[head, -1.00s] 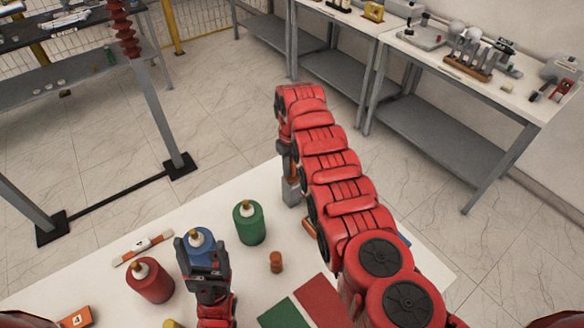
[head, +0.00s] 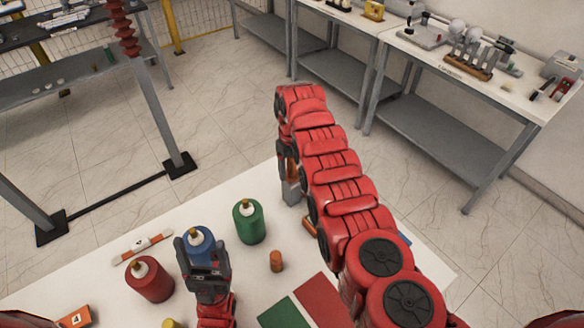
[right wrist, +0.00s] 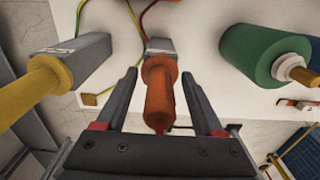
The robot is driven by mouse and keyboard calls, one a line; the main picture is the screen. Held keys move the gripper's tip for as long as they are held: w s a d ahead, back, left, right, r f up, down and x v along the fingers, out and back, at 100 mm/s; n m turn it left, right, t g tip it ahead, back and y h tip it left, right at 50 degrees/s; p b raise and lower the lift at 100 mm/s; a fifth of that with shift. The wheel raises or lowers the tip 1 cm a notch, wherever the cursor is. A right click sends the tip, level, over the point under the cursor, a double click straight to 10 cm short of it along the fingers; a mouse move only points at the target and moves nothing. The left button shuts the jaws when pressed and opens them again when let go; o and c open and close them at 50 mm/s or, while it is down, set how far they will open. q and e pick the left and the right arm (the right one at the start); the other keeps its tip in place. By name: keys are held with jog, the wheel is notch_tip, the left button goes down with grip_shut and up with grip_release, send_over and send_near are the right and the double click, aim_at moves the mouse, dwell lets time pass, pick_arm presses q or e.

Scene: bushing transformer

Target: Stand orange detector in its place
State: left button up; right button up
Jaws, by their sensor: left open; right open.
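The orange detector (right wrist: 160,90) shows in the right wrist view, with an orange handle and a grey block at its far end. My right gripper (right wrist: 160,80) is open, with one finger on each side of the detector and gaps visible beside it. In the head view my right arm hides most of the detector; its grey block (head: 290,192) shows beside the arm. My left gripper (head: 201,248) is open at the blue cylinder (head: 198,240), its fingers flanking it in the picture. Contact there cannot be told. I cannot make out the detector's place.
On the white table stand a red cylinder (head: 149,279), a green cylinder (head: 249,222) and a small orange-brown peg (head: 276,261). Green (head: 284,314) and red (head: 321,300) patches lie in front. A yellow-handled detector (right wrist: 70,65) is left of the orange one.

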jog(key=shift+r+p, duration=0.35)
jog(key=shift+r, duration=0.35)
notch_tip(320, 180, up, 5)
jog(key=shift+w+f+p, duration=0.1)
jog(key=shift+f+p, duration=0.1)
jog(key=shift+p, duration=0.4)
notch_tip(320, 180, up, 9)
jog(key=shift+f+b, duration=0.15)
jog(key=shift+b, duration=0.2)
jog(key=r, duration=0.1)
jog(key=r+p, duration=0.1)
jog(key=shift+s+d+r, duration=0.1)
jog(key=shift+s+r, duration=0.1)
jog(key=shift+r, duration=0.1)
